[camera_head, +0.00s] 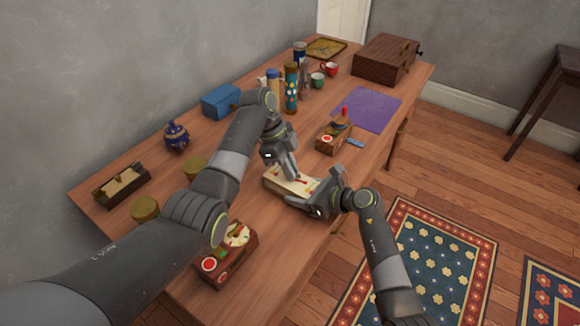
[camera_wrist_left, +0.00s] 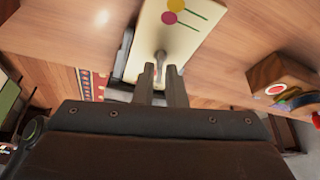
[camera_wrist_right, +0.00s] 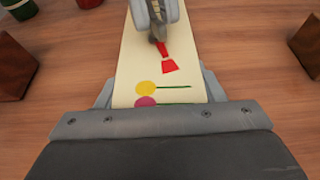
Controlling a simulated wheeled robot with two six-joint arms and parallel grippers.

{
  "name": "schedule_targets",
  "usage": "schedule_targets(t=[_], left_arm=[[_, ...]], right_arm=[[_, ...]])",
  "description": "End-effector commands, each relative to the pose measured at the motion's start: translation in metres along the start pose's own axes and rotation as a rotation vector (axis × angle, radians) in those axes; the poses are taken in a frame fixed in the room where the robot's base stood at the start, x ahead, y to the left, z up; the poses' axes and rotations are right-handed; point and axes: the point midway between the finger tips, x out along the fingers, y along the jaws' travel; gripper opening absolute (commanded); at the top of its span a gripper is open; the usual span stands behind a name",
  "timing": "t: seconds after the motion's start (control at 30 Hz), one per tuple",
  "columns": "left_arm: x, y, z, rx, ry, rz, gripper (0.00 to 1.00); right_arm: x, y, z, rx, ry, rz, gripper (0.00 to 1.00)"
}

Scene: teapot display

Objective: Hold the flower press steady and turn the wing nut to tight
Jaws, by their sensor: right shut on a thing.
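The flower press (camera_head: 280,184) is a cream block with yellow and pink painted flowers, lying flat on the table. It also shows in the right wrist view (camera_wrist_right: 135,60) and left wrist view (camera_wrist_left: 158,32). My right gripper (camera_head: 318,198) is shut on the press, its jaws along both sides. My left gripper (camera_head: 290,172) points down over the press top. Its fingers (camera_wrist_left: 163,72) are a little apart, around or just above the grey wing nut (camera_wrist_left: 160,57). Red marks (camera_wrist_right: 167,58) lie on the press beside the nut. The left gripper partly hides the nut in the right wrist view.
A wooden box with a red knob (camera_head: 332,137) stands beyond the press, and another wooden box (camera_head: 228,262) stands nearer. A blue box (camera_head: 221,101), a blue pot (camera_head: 176,137), bottles and mugs stand farther back. A purple cloth (camera_head: 368,107) lies flat.

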Motion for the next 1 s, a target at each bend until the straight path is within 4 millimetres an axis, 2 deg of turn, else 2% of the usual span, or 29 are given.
schedule_targets(t=[0.03, 0.1, 0.47, 0.57, 0.8, 1.0], left_arm=[[0.0, 0.0, 0.0, 0.0, 0.0, 0.0, 0.18], [0.0, 0.0, 0.0, 0.0, 0.0, 0.0, 0.27], [-0.005, 0.0, 0.0, 0.001, 0.0, 0.0, 0.27], [-0.018, -0.001, 0.001, 0.001, -0.001, -0.002, 0.27], [-0.07, -0.001, 0.001, 0.002, -0.002, -0.003, 0.27], [-0.104, -0.001, 0.001, 0.0, -0.002, -0.001, 0.27]], right_arm=[[0.0, 0.0, 0.0, 0.0, 0.0, 0.001, 0.29], [0.0, 0.0, 0.0, 0.0, 0.0, 0.001, 0.29], [0.0, 0.0, 0.0, 0.001, -0.001, 0.001, 0.29], [0.0, 0.0, 0.0, 0.001, 0.0, 0.001, 0.29], [0.0, 0.0, 0.0, 0.001, 0.0, 0.001, 0.29], [0.0, 0.0, 0.0, 0.001, -0.001, 0.001, 0.29]])
